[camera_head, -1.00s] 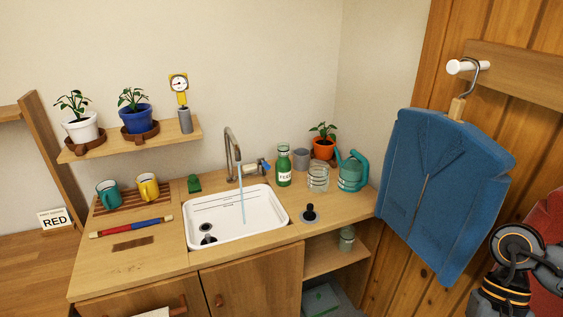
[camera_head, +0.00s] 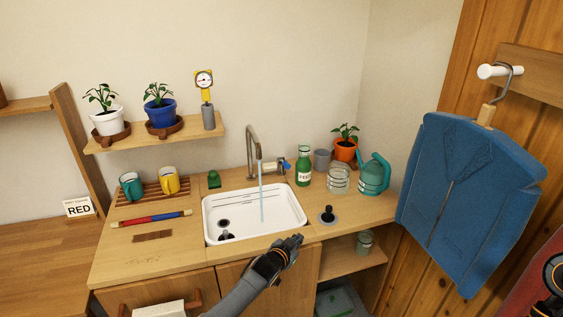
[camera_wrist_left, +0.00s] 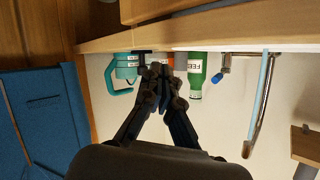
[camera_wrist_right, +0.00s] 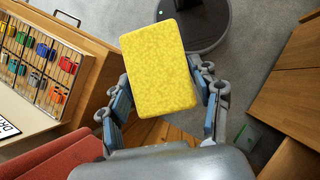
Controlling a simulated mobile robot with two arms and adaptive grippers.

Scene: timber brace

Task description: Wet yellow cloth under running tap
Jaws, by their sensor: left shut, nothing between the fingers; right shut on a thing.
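The yellow cloth (camera_wrist_right: 160,68) is a flat block-like piece gripped in my right gripper (camera_wrist_right: 164,95), in the right wrist view; it does not show in the head view. The grey tap (camera_head: 249,148) runs a stream of water (camera_head: 262,200) into the white sink (camera_head: 294,199); tap and stream also show, upside down, in the left wrist view (camera_wrist_left: 261,110). My left gripper (camera_head: 298,240) is shut and empty, just in front of the sink's front right corner. Its fingers meet in the left wrist view (camera_wrist_left: 161,78).
Right of the sink stand a green FEED bottle (camera_head: 304,168), a glass jar (camera_head: 338,179) and a teal watering can (camera_head: 373,177). A black knob (camera_head: 327,214) stands on the counter. Two mugs sit on a rack at left. A blue garment (camera_head: 470,190) hangs at right.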

